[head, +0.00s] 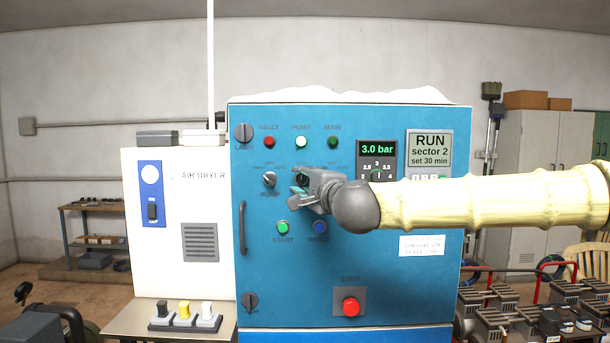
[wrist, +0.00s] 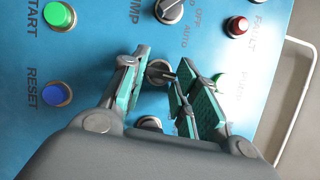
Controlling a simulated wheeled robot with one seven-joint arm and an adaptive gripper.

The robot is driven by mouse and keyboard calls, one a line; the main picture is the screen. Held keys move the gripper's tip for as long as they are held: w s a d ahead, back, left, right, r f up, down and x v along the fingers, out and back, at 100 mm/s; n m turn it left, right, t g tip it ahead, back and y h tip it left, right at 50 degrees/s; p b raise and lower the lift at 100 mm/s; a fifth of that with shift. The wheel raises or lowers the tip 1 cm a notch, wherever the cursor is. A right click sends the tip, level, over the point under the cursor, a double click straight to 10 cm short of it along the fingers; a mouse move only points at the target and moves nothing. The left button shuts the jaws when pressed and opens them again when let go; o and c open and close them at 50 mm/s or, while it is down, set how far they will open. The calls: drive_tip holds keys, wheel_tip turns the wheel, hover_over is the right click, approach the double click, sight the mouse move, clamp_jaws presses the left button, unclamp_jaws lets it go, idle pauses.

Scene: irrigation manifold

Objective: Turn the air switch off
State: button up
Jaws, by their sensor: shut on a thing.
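A round selector knob (wrist: 158,72) sits on the blue panel, second in its row, beside the pump selector (head: 269,179). Its own label is hidden behind my gripper, so I cannot read whether it says air. My gripper (head: 301,188) reaches it from the right, and its green-padded fingers (wrist: 163,92) are shut on the knob's small handle, one on each side. In the head view the fingers cover most of the knob, and its exact setting cannot be told. The pump selector also shows in the wrist view (wrist: 170,10).
A red fault lamp (head: 269,142) and other lamps sit above. The green start button (head: 283,227) and blue reset button (head: 320,227) are just below. A red stop button (head: 351,307) is lower. A white air dryer (head: 200,240) with a black rocker (head: 152,211) stands left.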

drive_tip(key=shift+r+n+p, duration=0.15)
drive_tip(key=shift+n+p, duration=0.25)
drive_tip(key=shift+n, duration=0.1)
drive_tip(key=o, duration=1)
drive_tip(key=shift+s, duration=0.15)
drive_tip(key=v, duration=1.1)
drive_tip(key=shift+s+d, duration=0.25)
drive_tip(key=shift+s, duration=0.05)
